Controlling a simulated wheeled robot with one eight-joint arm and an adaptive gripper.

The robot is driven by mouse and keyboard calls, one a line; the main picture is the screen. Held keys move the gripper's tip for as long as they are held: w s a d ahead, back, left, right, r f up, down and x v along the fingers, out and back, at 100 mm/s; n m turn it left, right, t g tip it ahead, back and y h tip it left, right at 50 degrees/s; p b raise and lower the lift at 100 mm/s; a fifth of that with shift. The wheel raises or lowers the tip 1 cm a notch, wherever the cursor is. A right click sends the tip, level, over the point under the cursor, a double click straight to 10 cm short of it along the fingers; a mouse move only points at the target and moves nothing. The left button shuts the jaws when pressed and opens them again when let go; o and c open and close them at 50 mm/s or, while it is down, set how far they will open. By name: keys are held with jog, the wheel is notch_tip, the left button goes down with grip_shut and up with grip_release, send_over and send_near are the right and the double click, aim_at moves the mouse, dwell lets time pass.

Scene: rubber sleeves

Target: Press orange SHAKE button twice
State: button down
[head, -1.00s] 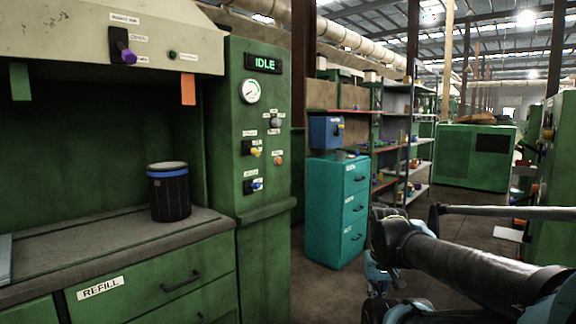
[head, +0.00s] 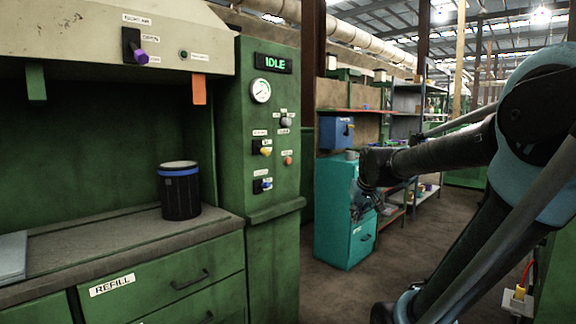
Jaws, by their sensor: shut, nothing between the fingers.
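A small round orange button (head: 288,160) sits on the green control panel (head: 262,205), right of a yellow knob. The small label above it is too small to read. My gripper (head: 360,212) hangs at the end of my arm, right of the panel and in front of the teal cabinet in the picture. It is shut, empty and apart from the button.
A blue knob (head: 262,186), a grey knob (head: 286,121) and a gauge (head: 261,90) share the panel. A dark canister (head: 180,192) stands on the bench at left. The teal cabinet (head: 335,240) stands behind my gripper.

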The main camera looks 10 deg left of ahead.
aim_at(288, 161)
jog(key=w+a+r+t, duration=0.1)
jog(key=w+a+r, duration=0.2)
jog(key=w+a, duration=0.2)
jog(key=w+a+r+n+t+y, duration=0.1)
jog(key=w+a+r, duration=0.3)
jog(key=w, duration=0.7)
jog(key=w+a+r+n+t+y, duration=0.1)
jog(key=w+a+r, duration=0.3)
jog(key=w+a, duration=0.3)
jog(key=shift+w+r+t, duration=0.25)
jog(key=shift+w+t, duration=0.15)
jog(key=shift+w, duration=0.65)
jog(key=shift+a, duration=0.1)
jog(key=w+a, duration=0.5)
jog(key=a, duration=0.2)
jog(key=shift+w, duration=0.2)
jog(key=shift+w+a, duration=0.35)
jog(key=shift+a, duration=0.2)
dwell(0.5)
jog(key=shift+s+d, duration=0.45)
jog(key=shift+d, duration=0.15)
